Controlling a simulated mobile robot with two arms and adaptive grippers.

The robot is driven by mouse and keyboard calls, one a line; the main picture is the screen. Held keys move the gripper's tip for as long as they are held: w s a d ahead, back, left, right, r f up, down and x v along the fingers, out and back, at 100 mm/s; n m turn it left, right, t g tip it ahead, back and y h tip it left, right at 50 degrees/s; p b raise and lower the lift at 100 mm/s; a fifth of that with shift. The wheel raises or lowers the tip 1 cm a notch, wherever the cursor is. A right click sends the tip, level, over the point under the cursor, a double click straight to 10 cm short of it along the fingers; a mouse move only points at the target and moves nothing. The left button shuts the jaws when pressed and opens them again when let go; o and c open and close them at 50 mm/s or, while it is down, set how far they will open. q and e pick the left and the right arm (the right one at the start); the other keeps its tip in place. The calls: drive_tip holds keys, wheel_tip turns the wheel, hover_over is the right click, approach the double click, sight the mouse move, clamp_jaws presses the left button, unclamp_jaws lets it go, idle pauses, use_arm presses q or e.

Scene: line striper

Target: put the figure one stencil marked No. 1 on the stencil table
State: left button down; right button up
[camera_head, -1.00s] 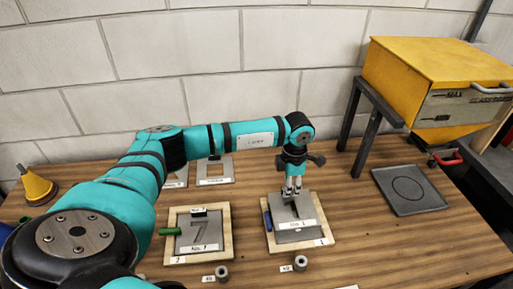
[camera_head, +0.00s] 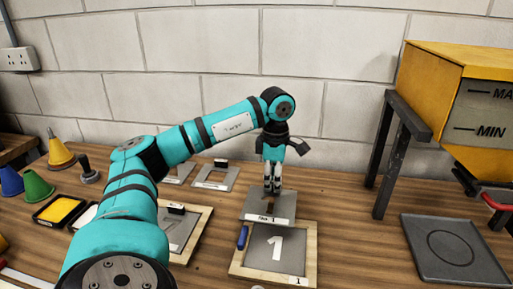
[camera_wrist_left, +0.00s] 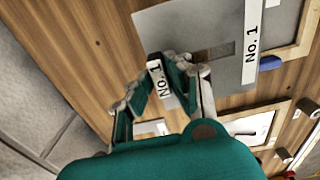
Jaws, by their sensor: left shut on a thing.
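The figure one stencil is a grey metal plate (camera_head: 256,207) with a white label on its front edge. It is in the air just above and behind a wooden frame. In the left wrist view the plate (camera_wrist_left: 185,30) carries a "No. 1" label, and its upright tab (camera_wrist_left: 160,82) also reads "No. 1". My left gripper (camera_head: 272,190) is shut on that tab, pointing down; its fingers also show in the left wrist view (camera_wrist_left: 158,92). I cannot tell for sure which surface is the stencil table. My right gripper is not in view.
The wooden frame (camera_head: 310,243) holds a grey panel with a white 1; a blue handle (camera_head: 242,237) is beside it. Another frame (camera_head: 201,227) with a stencil is left. A grey tray (camera_head: 420,232) with a ring and a yellow hopper (camera_head: 425,80) stand right. Cones stand far left.

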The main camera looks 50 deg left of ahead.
use_arm(q)
drive_tip(key=w+a, duration=0.1)
drive_tip(key=w, duration=0.1)
drive_tip(key=w+a+p, duration=0.1)
drive_tip(key=w, duration=0.1)
drive_tip(key=w+a+p, duration=0.1)
drive_tip(key=w, duration=0.2)
drive_tip(key=shift+a+f, duration=0.25)
drive_tip(key=p, duration=0.2)
hover_over(291, 176)
drive_tip(key=shift+w+f, duration=0.15)
drive_tip(key=shift+f, duration=0.3)
drive_tip(key=shift+f+p, duration=0.35)
drive_tip(key=shift+f, duration=1.5)
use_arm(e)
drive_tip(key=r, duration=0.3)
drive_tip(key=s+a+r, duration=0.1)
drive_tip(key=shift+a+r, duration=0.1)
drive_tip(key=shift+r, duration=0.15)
use_arm(q)
drive_tip(key=shift+f, duration=0.1)
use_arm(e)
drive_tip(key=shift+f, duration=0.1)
use_arm(q)
drive_tip(key=c, duration=1.3)
unclamp_jaws()
drive_tip(key=shift+o, duration=0.2)
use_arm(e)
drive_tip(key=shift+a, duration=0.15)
